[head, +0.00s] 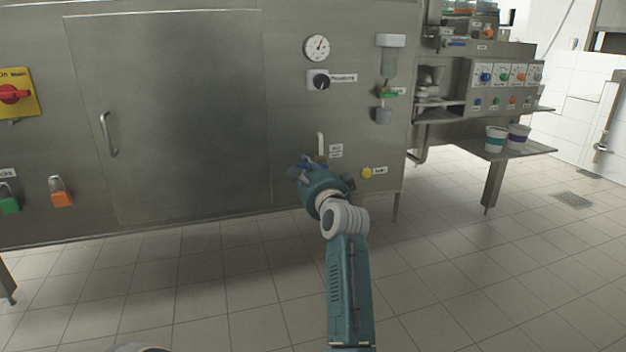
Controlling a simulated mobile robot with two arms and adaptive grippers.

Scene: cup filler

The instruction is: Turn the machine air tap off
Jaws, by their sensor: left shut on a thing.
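The machine air tap (320,142) is on the lower right of the steel machine front, beside a small label with lettering too small to read for sure. Its pale upright upper part shows; its lower part is hidden behind my gripper. My left gripper (304,166) is up against the panel at the tap, with its blue fingers shut on the tap. The exact contact is too small and partly hidden to make out. My right gripper is not in view.
A yellow knob (367,173) sits close to the right of my gripper. A black knob (321,82) and a round gauge (317,47) are above. A door handle (108,134) sticks out at left. Cups (496,139) stand on a shelf at right. The tiled floor in front is clear.

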